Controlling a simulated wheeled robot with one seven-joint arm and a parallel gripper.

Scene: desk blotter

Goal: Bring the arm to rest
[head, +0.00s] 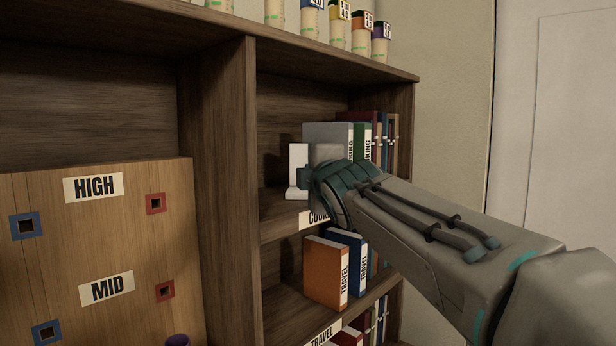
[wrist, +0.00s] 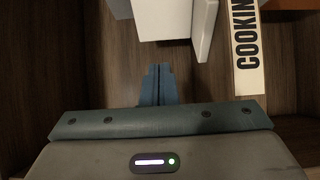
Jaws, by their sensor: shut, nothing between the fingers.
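My arm reaches from the right of the head view into the shelf compartment labelled COOKING. My gripper (head: 303,179) is at the left side of that compartment, close to a white upright piece (head: 297,160) that looks like a bookend. The hand partly hides this piece. In the wrist view my gripper (wrist: 158,72) shows its two teal fingers together, with nothing between them. The white piece (wrist: 205,28) is ahead of them and to the right. I cannot tell whether they touch in the head view; in the wrist view a gap shows.
The wooden bookcase (head: 217,180) surrounds the hand with shelves and an upright divider. Books (head: 362,140) stand right of the white piece. An orange book (head: 326,271) and a blue one are below. A board with HIGH (head: 93,187) and MID labels stands left. Jars (head: 337,28) line the top.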

